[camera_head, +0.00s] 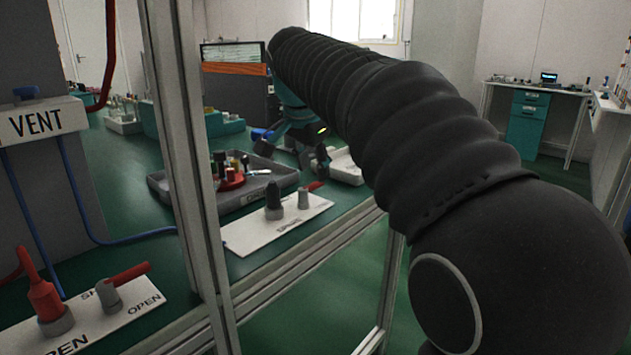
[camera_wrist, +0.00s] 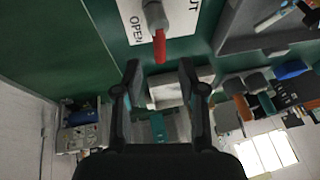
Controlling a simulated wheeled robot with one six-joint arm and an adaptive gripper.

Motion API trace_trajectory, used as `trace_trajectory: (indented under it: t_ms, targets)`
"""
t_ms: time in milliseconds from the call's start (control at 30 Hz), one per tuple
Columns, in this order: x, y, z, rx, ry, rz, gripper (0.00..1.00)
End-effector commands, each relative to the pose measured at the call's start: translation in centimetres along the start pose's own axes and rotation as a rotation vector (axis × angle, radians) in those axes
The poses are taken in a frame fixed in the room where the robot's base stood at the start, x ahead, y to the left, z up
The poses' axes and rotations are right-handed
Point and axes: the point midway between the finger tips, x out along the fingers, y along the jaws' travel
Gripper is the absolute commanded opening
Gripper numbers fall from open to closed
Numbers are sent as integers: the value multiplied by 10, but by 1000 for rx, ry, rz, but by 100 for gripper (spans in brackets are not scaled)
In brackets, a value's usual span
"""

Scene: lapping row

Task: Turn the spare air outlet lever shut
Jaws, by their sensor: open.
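The white plate (camera_head: 255,238) with the small grey valve (camera_head: 303,199) and its red lever (camera_head: 316,186) lies on the green bench, beside a dark knob (camera_head: 273,202). In the wrist view, the red lever (camera_wrist: 160,47) sticks out from the grey valve (camera_wrist: 154,16), with OPEN to its left and the end of another word, "UT", to its right. My gripper (camera_wrist: 158,70) is open and empty. The lever's tip lies just beyond the fingertips, roughly midway between them, with no contact visible.
A dark tray (camera_head: 190,197) with small parts stands behind the plate, and a white tray (camera_head: 347,170) is to the right. Metal frame posts (camera_head: 182,150) stand in front. Another plate (camera_head: 85,325) with red levers sits below the VENT box (camera_head: 38,121).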

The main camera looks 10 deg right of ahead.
Motion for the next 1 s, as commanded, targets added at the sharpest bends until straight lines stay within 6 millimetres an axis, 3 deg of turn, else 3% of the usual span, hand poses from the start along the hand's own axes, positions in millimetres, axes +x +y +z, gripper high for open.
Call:
trace_trajectory:
  t_ms: [233, 633, 800, 1000]
  targets:
    - [30, 1, 0, 1, 0, 1, 40]
    - [36, 0, 0, 0, 0, 0, 40]
    - [36, 0, 0, 0, 0, 0, 0]
    - [36, 0, 0, -1, 0, 0, 0]
